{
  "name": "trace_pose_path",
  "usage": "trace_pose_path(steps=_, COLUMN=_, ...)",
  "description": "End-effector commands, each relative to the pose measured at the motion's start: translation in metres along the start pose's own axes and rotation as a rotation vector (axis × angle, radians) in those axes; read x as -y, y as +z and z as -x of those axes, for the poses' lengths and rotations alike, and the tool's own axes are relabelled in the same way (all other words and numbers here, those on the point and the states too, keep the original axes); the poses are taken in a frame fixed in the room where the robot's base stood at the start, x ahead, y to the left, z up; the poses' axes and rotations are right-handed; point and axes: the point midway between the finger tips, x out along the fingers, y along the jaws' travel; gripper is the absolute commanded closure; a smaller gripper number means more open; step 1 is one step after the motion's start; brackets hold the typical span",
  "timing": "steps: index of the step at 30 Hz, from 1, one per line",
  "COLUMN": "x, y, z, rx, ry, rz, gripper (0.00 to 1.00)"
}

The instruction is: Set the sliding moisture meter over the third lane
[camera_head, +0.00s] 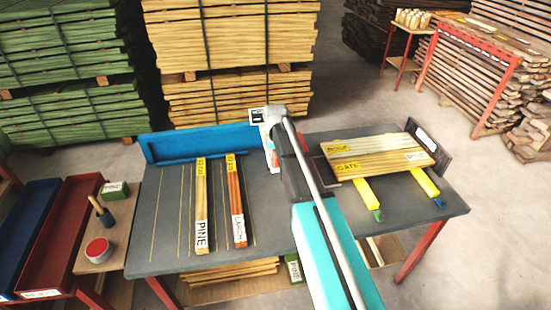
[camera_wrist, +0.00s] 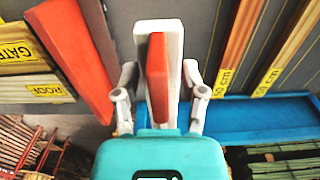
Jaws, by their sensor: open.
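The moisture meter (camera_wrist: 144,35) looks white with an orange-red upright part (camera_wrist: 158,68). In the wrist view it lies between the two fingers of my gripper (camera_wrist: 158,80), which are spread with a gap on each side. In the head view a white and orange piece of it (camera_head: 270,156) shows beside my arm, to the right of the lanes. Yellow lines mark lanes on the grey table (camera_head: 138,240). A PINE board (camera_head: 201,205) and a LARCH board (camera_head: 236,200) lie along the lanes. My arm hides part of the meter.
A blue fence (camera_head: 200,143) runs along the table's back edge. A long orange-red bar (camera_wrist: 75,55) lies beside the meter. Labelled boards (camera_head: 380,155) and yellow clamps (camera_head: 367,193) occupy the table's right side. The left lanes look bare.

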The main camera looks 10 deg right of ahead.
Motion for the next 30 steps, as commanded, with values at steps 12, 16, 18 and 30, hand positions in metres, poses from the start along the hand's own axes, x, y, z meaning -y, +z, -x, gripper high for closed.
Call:
trace_pose_path(steps=12, x=0.0, y=0.0, z=0.0001, rx=0.0, ry=0.0, rz=0.0, gripper=1.0)
trace_pose_path(steps=16, x=0.0001, y=0.0001, z=0.0001, rx=0.0, ry=0.0, rz=0.0, gripper=1.0)
trace_pose_path(steps=18, x=0.0001, y=0.0001, z=0.0001, rx=0.0, ry=0.0, rz=0.0, gripper=1.0)
trace_pose_path(steps=30, x=0.0003, y=0.0, z=0.0001, rx=0.0, ry=0.0, rz=-0.011, gripper=1.0)
